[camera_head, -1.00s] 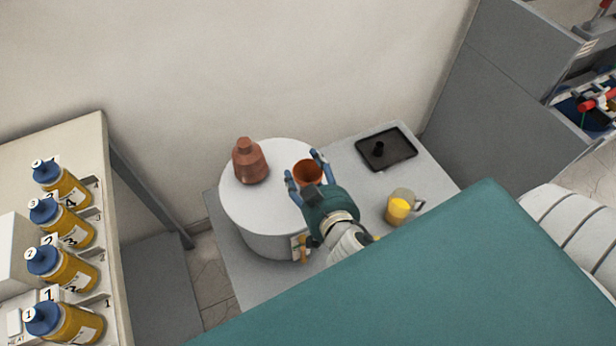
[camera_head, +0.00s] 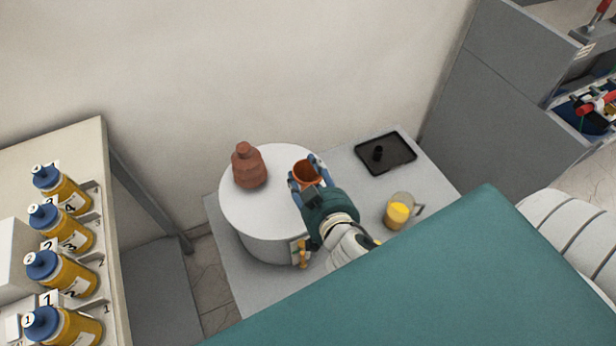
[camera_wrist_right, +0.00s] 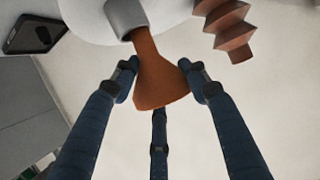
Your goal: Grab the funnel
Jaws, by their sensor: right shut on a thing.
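The funnel (camera_head: 306,172) is orange-brown and stands over the right part of the top of the white drum (camera_head: 262,214). My right gripper (camera_head: 307,176) is shut on it, with fingers on both sides of its wide end. In the right wrist view the funnel (camera_wrist_right: 158,72) sits between the blue fingers (camera_wrist_right: 158,88). Its narrow end goes into a grey collar (camera_wrist_right: 126,17) on the drum. My left gripper is not in view.
A ribbed brown bushing (camera_head: 249,167) stands on the drum, left of the funnel. A black tray (camera_head: 398,158) and a mug with yellow content (camera_head: 398,212) are to the right. Several numbered bottles (camera_head: 62,272) stand on a shelf at left.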

